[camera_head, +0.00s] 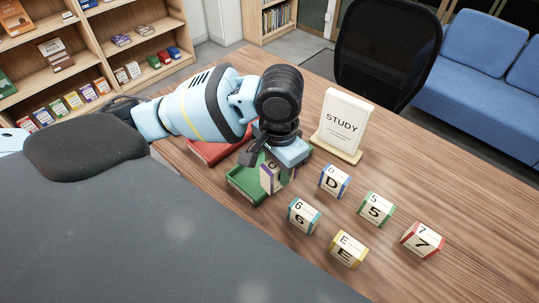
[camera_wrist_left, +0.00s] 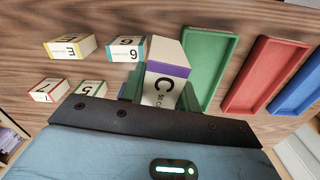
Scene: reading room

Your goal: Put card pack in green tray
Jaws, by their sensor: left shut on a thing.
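My left gripper (camera_head: 266,160) is shut on a white card pack (camera_head: 270,178) with a purple band and the letter C. The pack is upright at the green tray (camera_head: 241,184), overlapping its right part in the head view. In the left wrist view, the pack (camera_wrist_left: 165,85) sits between the fingers of my left gripper (camera_wrist_left: 158,92), with the green tray (camera_wrist_left: 207,62) just right of it, partly hidden. I cannot tell whether the pack touches the tray. My right gripper is not in view.
A red tray (camera_head: 208,152) is beside the green one, and a blue tray (camera_wrist_left: 298,92) shows in the wrist view. Several other packs, such as D (camera_head: 335,181) and 6 (camera_head: 303,215), stand to the right. A STUDY sign (camera_head: 342,122) stands behind.

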